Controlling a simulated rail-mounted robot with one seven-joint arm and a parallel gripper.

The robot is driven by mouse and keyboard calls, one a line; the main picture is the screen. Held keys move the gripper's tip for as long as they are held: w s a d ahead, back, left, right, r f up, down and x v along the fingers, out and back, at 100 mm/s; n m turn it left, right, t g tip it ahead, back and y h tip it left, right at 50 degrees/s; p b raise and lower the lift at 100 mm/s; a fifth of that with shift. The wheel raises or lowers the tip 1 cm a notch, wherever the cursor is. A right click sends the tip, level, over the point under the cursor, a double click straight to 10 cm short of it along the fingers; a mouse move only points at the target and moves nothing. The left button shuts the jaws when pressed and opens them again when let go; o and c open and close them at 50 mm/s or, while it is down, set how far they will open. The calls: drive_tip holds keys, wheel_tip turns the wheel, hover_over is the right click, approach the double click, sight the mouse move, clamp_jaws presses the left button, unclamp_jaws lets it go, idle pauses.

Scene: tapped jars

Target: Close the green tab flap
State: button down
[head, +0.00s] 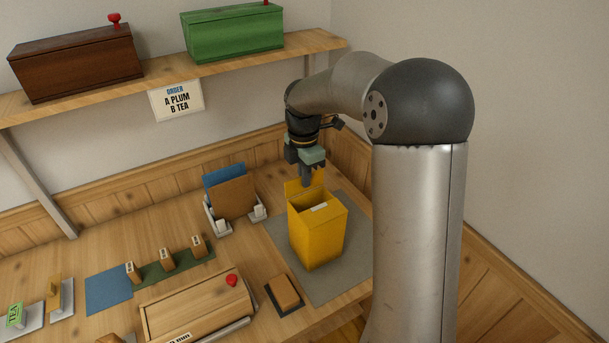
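A yellow box (318,238) stands upright on a grey mat (358,276) at the right of the bench. Its top is open, with a yellow flap (292,188) raised at its back edge. A small pale piece shows inside the opening. I cannot make out a green tab on any flap. My gripper (306,184) points down at the box's back edge, in front of part of the raised flap. Whether it touches the flap is unclear. Its fingers look close together, but I cannot tell if they are open or shut.
A card holder (217,226) with blue and brown cards stands left of the box. A block on a dark base (284,294) and a wooden case with a red knob (232,280) lie in front. A shelf (170,80) with brown and green boxes hangs above.

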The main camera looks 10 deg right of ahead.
drive_tip(key=shift+s+b, duration=0.1)
drive_tip(key=shift+b, duration=0.2)
